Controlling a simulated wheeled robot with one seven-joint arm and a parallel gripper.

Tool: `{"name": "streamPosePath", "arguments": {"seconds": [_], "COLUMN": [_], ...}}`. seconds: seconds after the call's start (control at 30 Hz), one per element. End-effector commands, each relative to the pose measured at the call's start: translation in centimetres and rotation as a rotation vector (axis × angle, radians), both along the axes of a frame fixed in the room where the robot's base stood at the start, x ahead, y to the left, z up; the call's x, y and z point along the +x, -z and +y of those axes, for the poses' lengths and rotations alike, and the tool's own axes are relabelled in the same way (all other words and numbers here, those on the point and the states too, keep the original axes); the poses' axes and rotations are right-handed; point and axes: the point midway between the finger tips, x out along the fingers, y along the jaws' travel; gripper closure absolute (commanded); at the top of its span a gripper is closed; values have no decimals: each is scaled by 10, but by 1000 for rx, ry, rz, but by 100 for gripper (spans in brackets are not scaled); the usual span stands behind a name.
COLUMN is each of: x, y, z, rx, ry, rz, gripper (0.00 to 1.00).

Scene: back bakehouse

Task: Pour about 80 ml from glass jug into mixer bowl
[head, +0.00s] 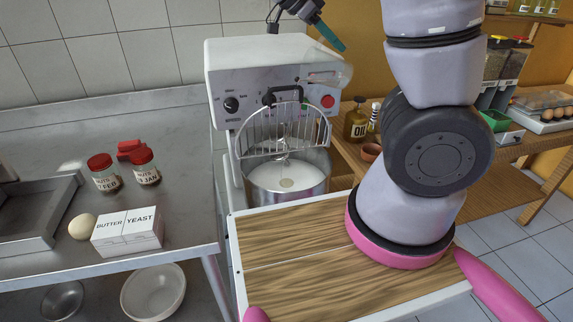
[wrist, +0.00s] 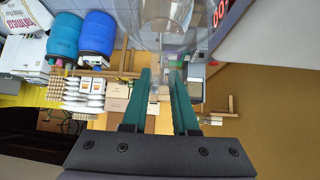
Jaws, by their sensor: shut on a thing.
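The mixer (head: 262,75) stands in the middle of the head view. Its metal mixer bowl (head: 285,204) sits below the head behind a wire guard (head: 270,130), with pale contents and a small beige patch inside. My gripper (head: 328,34) is high at the mixer's upper right, its teal fingers pointing down. The clear glass jug (head: 329,74) shows faintly below the fingers, in front of the mixer's top right corner, and seems tilted. In the wrist view my gripper (wrist: 162,78) is shut on the glass jug (wrist: 165,20). The jug's liquid level cannot be made out.
An oil bottle (head: 356,120) stands right of the mixer. A wooden board (head: 300,280) lies in front, partly under my arm.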

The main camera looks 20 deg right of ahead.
Motion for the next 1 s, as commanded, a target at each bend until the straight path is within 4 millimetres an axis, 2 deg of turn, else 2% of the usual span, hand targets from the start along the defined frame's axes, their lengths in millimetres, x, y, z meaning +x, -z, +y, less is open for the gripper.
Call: {"name": "streamPosePath", "arguments": {"seconds": [1.0], "x": [0], "y": [-2], "z": [0], "rx": [-61], "ry": [-1], "rz": [5], "gripper": [100]}}
